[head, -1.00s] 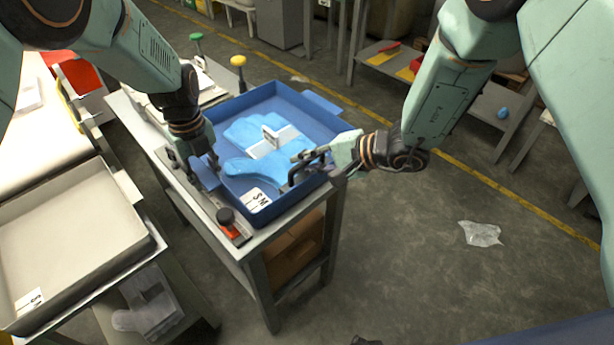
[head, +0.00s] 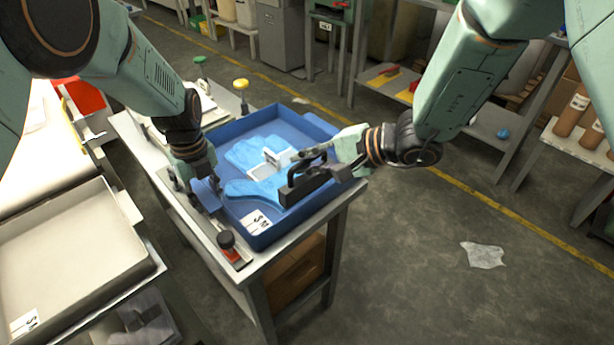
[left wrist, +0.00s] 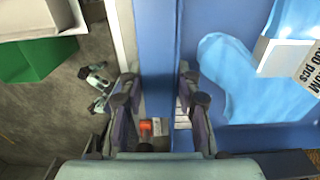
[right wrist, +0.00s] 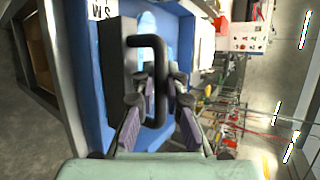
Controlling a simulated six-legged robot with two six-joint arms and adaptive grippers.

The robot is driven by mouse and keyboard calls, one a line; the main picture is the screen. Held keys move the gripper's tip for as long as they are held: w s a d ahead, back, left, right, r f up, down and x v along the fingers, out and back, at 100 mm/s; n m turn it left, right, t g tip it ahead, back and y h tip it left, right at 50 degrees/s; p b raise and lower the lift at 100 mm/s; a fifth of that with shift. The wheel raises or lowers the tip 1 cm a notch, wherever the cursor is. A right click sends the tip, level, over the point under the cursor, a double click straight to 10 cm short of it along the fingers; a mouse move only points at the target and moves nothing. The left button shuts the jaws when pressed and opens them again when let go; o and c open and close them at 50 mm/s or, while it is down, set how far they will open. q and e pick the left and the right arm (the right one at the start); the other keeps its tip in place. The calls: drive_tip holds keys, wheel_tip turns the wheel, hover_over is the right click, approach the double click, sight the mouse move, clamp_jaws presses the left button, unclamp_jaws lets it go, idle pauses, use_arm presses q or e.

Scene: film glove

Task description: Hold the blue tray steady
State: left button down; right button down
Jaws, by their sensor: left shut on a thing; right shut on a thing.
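The blue tray (head: 268,232) sits on a small workbench, with a light blue film glove (head: 250,188) and a white block with a band (head: 277,158) inside it. My left gripper (head: 207,192) is shut on the tray's left wall; in the left wrist view the blue wall (left wrist: 157,50) runs between its fingers. My right gripper (head: 328,172) is shut on a black tool with a looped handle (head: 304,186), held over the tray's right near part. In the right wrist view the black handle (right wrist: 160,85) stands between the fingers. The tool hides part of the glove.
A black-knobbed red device (head: 230,250) stands on the workbench's near left edge (head: 262,262). A yellow-topped post (head: 241,86) stands behind the tray. A cream tray (head: 70,240) is at the left. Clear film lies on the floor (head: 484,254). The floor at the right is mostly free.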

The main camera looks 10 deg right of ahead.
use_arm(q)
drive_tip(key=shift+s+f, duration=0.15)
use_arm(e)
drive_tip(key=shift+r, duration=1.85)
use_arm(q)
drive_tip(key=c, duration=1.4)
unclamp_jaws()
drive_tip(key=o, duration=0.5)
drive_tip(key=shift+w, duration=0.2)
use_arm(e)
drive_tip(key=shift+w+f, duration=0.1)
drive_tip(key=shift+w, duration=0.1)
use_arm(q)
drive_tip(key=shift+o, duration=0.2)
use_arm(e)
drive_tip(key=shift+s, duration=0.1)
use_arm(q)
drive_tip(key=shift+r, duration=0.2)
wheel_tip(320, 180, up, 12)
